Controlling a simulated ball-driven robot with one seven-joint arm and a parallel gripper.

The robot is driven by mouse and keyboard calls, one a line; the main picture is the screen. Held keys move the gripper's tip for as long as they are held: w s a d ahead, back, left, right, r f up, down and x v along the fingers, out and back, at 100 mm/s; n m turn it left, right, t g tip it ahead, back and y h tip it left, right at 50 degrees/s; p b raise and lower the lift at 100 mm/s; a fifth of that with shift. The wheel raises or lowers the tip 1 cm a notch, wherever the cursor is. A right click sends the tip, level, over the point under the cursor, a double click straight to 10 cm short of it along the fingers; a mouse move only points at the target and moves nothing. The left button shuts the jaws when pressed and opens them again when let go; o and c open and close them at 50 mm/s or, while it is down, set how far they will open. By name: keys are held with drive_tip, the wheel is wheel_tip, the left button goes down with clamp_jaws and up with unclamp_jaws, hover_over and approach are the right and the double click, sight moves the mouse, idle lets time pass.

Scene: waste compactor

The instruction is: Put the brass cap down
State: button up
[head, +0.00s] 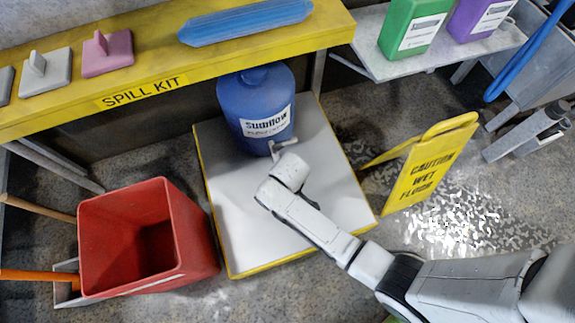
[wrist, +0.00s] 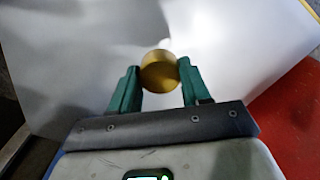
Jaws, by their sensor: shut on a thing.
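My gripper (wrist: 159,78) has two green fingers, shut on the round brass cap (wrist: 159,66) from both sides. The cap's smooth golden face shows between the fingertips. Behind it in the wrist view is the white surface of the yellow-edged platform (head: 245,235), partly in shadow; I cannot tell how high the cap is above it. In the head view my arm reaches over the platform, and its end hides the gripper and cap.
A blue Sumflow jug (head: 256,105) stands at the platform's back. A red bucket (head: 190,245) stands on the left, and a yellow wet-floor sign (head: 425,170) on the right. The yellow spill-kit shelf (head: 240,52) overhangs the back. The platform's front left is bare.

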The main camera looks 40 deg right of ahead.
drive_tip(key=w+f, duration=0.1)
drive_tip(key=w+d+f+b, duration=0.1)
drive_tip(key=f, duration=0.1)
drive_tip(key=shift+w+d, duration=0.1)
drive_tip(key=f+b, duration=0.3)
drive_tip(key=shift+w+d+f, duration=0.1)
drive_tip(key=shift+w+f, duration=0.15)
drive_tip(key=shift+f, duration=0.05)
drive_tip(key=shift+r, duration=0.1)
drive_tip(key=o, duration=1.2)
wheel_tip(320, 180, up, 12)
drive_tip(key=p, duration=0.7)
